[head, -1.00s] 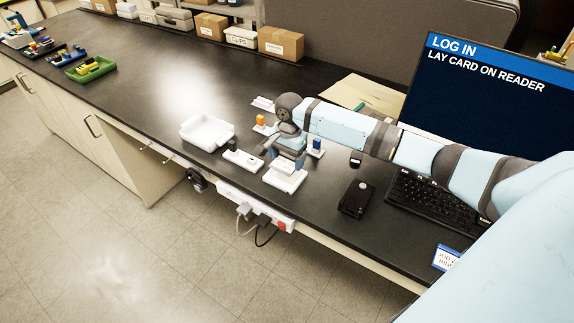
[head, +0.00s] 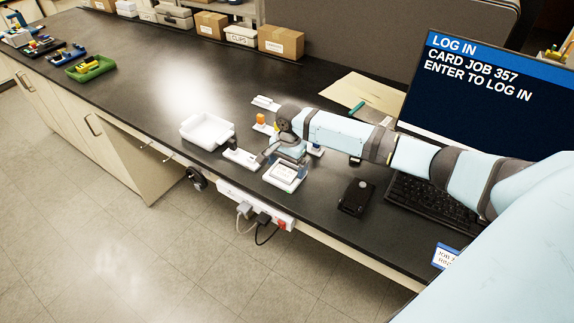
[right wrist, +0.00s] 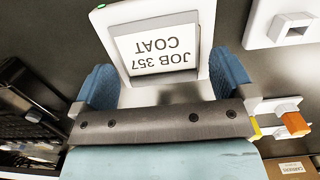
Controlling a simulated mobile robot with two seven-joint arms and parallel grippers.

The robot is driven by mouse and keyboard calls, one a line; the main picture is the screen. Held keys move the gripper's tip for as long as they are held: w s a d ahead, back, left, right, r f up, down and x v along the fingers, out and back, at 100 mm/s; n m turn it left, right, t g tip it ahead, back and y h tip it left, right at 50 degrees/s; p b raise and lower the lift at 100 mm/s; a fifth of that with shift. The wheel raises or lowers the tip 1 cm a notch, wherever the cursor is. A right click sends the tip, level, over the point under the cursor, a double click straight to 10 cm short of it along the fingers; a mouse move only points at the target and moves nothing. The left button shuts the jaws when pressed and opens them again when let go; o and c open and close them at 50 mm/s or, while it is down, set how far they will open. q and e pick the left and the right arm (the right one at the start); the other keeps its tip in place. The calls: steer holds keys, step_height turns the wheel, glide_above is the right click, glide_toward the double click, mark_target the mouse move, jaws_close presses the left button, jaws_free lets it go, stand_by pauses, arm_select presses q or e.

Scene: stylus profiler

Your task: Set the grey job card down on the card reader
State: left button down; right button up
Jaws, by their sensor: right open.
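The grey job card (right wrist: 157,80) lies flat on the white card reader (right wrist: 117,14), its white label reading "JOB 357 COAT" upside down in the right wrist view. In the head view the card (head: 285,172) shows on the reader (head: 270,180) at the bench's front edge. My right gripper (right wrist: 163,68) is open, with one blue finger on each side of the card and reader. In the head view my right gripper (head: 287,163) is low over the reader's back part. My left gripper is in neither view.
The monitor (head: 490,100) reads "CARD JOB 357 ENTER TO LOG IN". A white tray (head: 205,131) stands left of the reader, a black device (head: 356,197) to its right, and a keyboard (head: 435,208) further right. An orange-topped block (head: 261,119) is behind.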

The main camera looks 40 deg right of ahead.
mark_target(289, 168)
step_height(289, 168, up, 12)
steer(key=shift+w+d+b, duration=0.2)
steer(key=shift+d+b, duration=0.1)
steer(key=shift+d, duration=0.15)
steer(key=shift+f, duration=0.1)
